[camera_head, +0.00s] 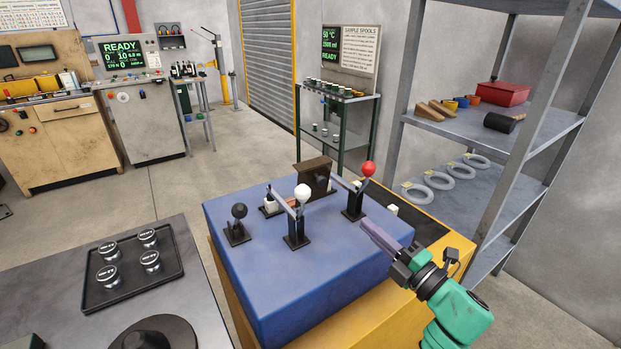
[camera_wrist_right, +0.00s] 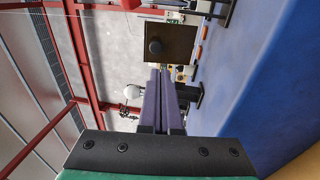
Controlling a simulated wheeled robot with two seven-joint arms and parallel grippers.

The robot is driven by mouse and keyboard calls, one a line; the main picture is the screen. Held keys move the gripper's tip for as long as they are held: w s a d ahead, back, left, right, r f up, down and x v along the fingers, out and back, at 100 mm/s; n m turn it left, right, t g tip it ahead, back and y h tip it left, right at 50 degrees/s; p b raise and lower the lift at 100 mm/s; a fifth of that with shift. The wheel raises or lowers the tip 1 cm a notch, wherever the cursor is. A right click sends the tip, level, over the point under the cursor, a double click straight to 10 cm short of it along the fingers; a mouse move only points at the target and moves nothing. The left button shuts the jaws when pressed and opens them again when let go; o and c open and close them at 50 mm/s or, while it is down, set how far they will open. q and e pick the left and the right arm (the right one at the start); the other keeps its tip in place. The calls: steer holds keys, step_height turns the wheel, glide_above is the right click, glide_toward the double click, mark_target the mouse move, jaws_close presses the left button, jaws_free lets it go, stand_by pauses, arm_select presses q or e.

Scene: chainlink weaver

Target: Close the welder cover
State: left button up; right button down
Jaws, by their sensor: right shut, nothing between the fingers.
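The welder is a blue block (camera_head: 290,263) on a yellow base, with levers on its top. A dark brown plate, which looks like the welder cover (camera_head: 316,175), stands upright at the back of the top, between the white-knobbed and red-knobbed levers. In the right wrist view the cover (camera_wrist_right: 180,42) shows face-on with a round dark knob, beyond the fingertips. My right gripper (camera_head: 371,227) is over the right side of the blue top, apart from the cover. Its purple fingers are shut and empty in the wrist view (camera_wrist_right: 160,72). My left gripper is not in view.
Levers with a black knob (camera_head: 239,211), a white knob (camera_head: 302,192) and a red knob (camera_head: 368,169) rise around the cover. A grey shelf (camera_head: 545,135) stands at the right. A black tray (camera_head: 127,283) with several jars lies at the left.

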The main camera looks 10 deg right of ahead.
mark_target(323, 183)
steer(key=shift+w+a+r, duration=0.1)
steer(key=shift+w+a, duration=0.05)
steer(key=shift+w, duration=0.25)
steer(key=shift+r, duration=0.3)
steer(key=p+x, duration=0.2)
steer(key=x, duration=0.3)
steer(key=p+x, duration=0.2)
steer(key=x, duration=0.4)
steer(key=shift+a+r, duration=0.1)
steer(key=shift+r, duration=0.15)
steer(key=shift+w+a+p, duration=0.1)
steer(key=shift+w+p, duration=0.2)
steer(key=shift+p, duration=0.05)
steer(key=shift+w+a+f, duration=0.1)
steer(key=shift+w+a, duration=0.05)
steer(key=shift+w, duration=0.1)
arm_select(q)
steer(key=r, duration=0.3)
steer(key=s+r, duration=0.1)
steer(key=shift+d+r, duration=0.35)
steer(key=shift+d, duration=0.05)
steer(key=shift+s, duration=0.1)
